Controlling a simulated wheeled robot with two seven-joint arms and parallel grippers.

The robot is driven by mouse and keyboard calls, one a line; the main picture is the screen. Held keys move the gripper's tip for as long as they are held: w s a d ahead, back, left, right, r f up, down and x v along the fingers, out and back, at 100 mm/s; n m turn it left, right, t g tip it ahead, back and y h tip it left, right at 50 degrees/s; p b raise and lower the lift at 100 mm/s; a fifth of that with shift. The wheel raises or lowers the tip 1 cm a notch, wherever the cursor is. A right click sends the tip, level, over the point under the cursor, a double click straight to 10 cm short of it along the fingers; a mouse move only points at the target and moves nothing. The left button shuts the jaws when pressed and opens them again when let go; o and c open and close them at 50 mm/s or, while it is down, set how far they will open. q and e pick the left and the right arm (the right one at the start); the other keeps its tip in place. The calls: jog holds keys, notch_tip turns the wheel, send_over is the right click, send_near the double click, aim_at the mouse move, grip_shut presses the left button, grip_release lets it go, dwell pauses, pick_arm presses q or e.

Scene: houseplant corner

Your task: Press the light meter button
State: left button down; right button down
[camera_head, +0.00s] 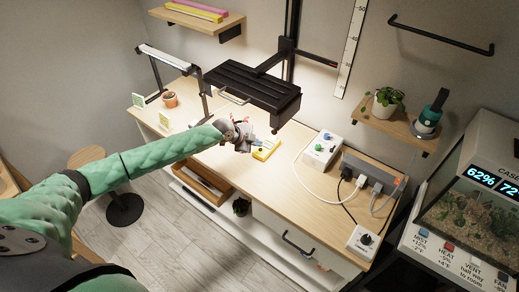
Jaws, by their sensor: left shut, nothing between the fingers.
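A small yellow device (265,152), which looks like the light meter, lies on the wooden bench top (290,181) near its front edge. A pale panel shows on it; its button is too small to make out. My left arm reaches in from the left, and my left gripper (245,142) is shut and empty, just left of the yellow device. The gripper partly covers the device's left side. I cannot tell whether the fingertips touch it. My right gripper is not in view.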

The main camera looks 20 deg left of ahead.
pick_arm(q)
jog(key=shift+r, duration=0.1)
notch_tip(320, 180, up, 6)
jog(key=shift+f+p, duration=0.1)
jog(key=shift+p, duration=1.1)
